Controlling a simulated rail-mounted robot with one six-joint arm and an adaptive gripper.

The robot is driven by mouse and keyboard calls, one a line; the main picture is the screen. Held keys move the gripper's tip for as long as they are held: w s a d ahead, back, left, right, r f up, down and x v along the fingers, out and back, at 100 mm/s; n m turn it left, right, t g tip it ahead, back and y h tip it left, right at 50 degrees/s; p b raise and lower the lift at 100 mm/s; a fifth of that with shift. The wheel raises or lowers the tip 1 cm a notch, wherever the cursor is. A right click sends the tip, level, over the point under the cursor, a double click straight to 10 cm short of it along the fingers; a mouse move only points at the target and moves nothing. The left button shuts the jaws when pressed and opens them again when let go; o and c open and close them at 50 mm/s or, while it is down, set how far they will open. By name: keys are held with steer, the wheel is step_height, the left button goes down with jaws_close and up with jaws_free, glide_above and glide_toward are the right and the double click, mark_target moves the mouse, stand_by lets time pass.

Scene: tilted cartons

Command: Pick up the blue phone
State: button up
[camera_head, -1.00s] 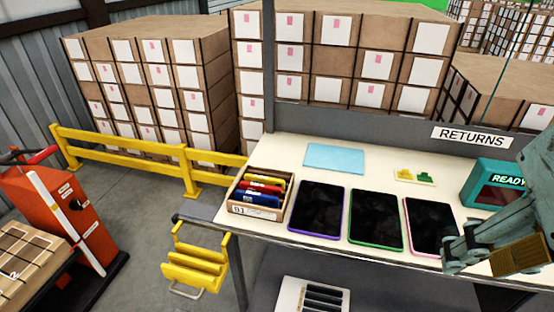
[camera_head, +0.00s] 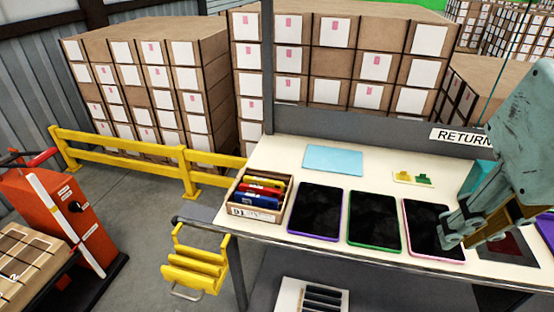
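The blue phone (camera_head: 252,200) stands in a small cardboard carton (camera_head: 236,212) on the left of the table. It is the frontmost of several upright phones there, with red and yellow ones behind it. Only its upper part shows above the carton's front wall. My gripper (camera_head: 450,233) is on the right side, over the pink-edged black pad, well apart from the carton. I cannot tell from this angle whether its fingers are open or shut, and nothing is seen in it.
Purple-edged (camera_head: 316,211), green-edged (camera_head: 374,220) and pink-edged (camera_head: 425,215) black pads lie right of the carton. A light blue sheet (camera_head: 333,159) and a small card with yellow and green pieces (camera_head: 413,178) lie behind. A yellow rack (camera_head: 195,268) hangs at the table's left end.

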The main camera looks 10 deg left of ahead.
steer(key=w+a+r+n+p, duration=0.2)
steer(key=w+a+n+p, duration=0.3)
steer(key=w, duration=0.8)
steer(key=n+g+p, duration=0.4)
steer(key=n+p, duration=0.2)
steer(key=n, duration=0.5)
glide_above(256, 195)
step_height(256, 195, down, 21)
steer(key=shift+s+r, duration=0.15)
steer(key=shift+r, duration=0.05)
steer(key=shift+f, duration=0.1)
steer(key=shift+f+b, duration=0.55)
steer(key=shift+f, duration=3.7)
steer(key=shift+f, duration=0.1)
steer(key=shift+f+b, duration=0.35)
steer(key=shift+f, duration=2.15)
